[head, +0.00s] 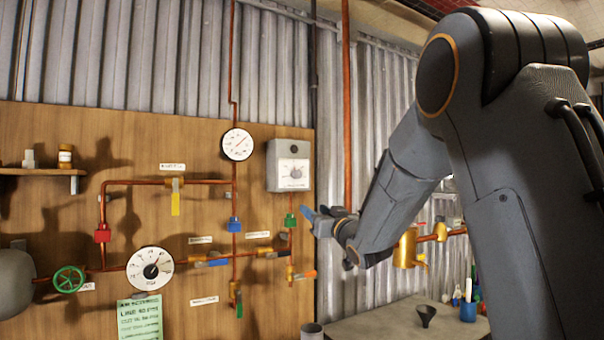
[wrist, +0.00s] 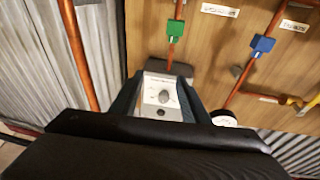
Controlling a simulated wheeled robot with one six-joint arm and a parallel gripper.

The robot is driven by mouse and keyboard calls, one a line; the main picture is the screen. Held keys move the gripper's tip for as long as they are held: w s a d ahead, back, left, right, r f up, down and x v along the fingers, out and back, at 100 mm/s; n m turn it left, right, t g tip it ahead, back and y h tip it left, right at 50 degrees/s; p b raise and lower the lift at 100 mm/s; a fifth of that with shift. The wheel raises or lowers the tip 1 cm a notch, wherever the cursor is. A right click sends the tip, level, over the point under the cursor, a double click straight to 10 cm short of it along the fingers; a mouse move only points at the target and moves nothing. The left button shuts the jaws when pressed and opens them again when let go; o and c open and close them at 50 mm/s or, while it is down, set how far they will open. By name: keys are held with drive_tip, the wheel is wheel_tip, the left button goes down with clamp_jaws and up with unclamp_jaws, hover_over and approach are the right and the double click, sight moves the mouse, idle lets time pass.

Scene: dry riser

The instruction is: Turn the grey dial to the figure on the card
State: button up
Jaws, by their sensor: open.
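The grey dial (head: 294,171) is a round knob on the white face of a grey box (head: 274,165) on the wooden board. In the wrist view the dial (wrist: 164,96) shows between my fingers. My gripper (head: 318,213) is open and empty, below and right of the box in the head view. A gap to the dial seems to remain, but its depth is hard to judge. The green card (head: 139,319) hangs at the lower left; a line seems to read "LINE 40", but its print is blurred. The dial's setting is too small to read.
Copper pipes with coloured valves cross the board (head: 60,215). Two white round gauges (head: 238,145) and (head: 150,268) sit on it, with a green handwheel (head: 68,279) at left. A bench (head: 385,322) with a funnel (head: 426,314) stands lower right.

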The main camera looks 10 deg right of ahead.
sight(299, 176)
drive_tip(key=w+a+r+y+p, duration=0.1)
drive_tip(key=w+r, duration=0.1)
drive_tip(key=r, duration=0.1)
drive_tip(key=w+a+r+n+t+y+p, duration=0.1)
drive_tip(key=w+r, duration=0.1)
drive_tip(key=r, duration=0.1)
drive_tip(key=w+a+r+p, duration=0.1)
drive_tip(key=w+r, duration=0.1)
drive_tip(key=r, duration=0.1)
drive_tip(key=shift+w+r+n+y+p, duration=0.2)
drive_tip(key=shift+w+n+y+p, duration=0.1)
drive_tip(key=shift+y+p, duration=0.1)
drive_tip(key=c, duration=1.1)
